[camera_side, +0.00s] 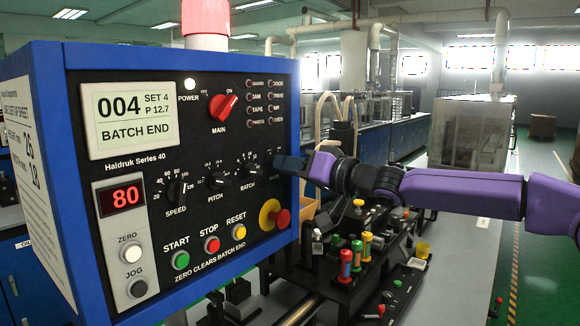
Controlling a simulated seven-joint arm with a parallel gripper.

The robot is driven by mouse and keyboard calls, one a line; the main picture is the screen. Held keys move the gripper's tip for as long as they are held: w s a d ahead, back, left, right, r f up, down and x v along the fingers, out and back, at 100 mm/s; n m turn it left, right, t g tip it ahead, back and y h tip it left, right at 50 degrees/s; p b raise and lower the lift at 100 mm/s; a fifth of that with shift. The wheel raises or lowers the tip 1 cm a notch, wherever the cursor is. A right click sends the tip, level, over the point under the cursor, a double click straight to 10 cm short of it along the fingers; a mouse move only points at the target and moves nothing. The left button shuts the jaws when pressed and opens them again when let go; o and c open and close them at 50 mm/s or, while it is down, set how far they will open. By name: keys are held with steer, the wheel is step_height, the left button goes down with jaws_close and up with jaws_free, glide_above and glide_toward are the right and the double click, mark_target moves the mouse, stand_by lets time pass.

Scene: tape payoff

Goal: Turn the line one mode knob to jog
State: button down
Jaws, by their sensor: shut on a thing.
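The blue-framed control panel (215,80) fills the left of the view. Its row of black knobs has the speed knob (177,190), the pitch knob (216,180) and the batch knob (248,170). My gripper (283,163) reaches in from the right, and its dark fingers are at the panel face, at the right end of that row. It is shut on a knob there.
A red emergency stop (282,217) on a yellow base is just below my gripper. The red main switch (223,107) is up and left. The display (131,117) reads BATCH END. Levers with coloured handles (358,250) stand on the bench below my arm.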

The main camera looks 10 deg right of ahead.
steer(key=c, duration=1.2)
jaws_free()
steer(key=shift+o, duration=0.2)
steer(key=shift+s, duration=0.1)
steer(key=v, duration=1.7)
steer(key=shift+d, duration=0.15)
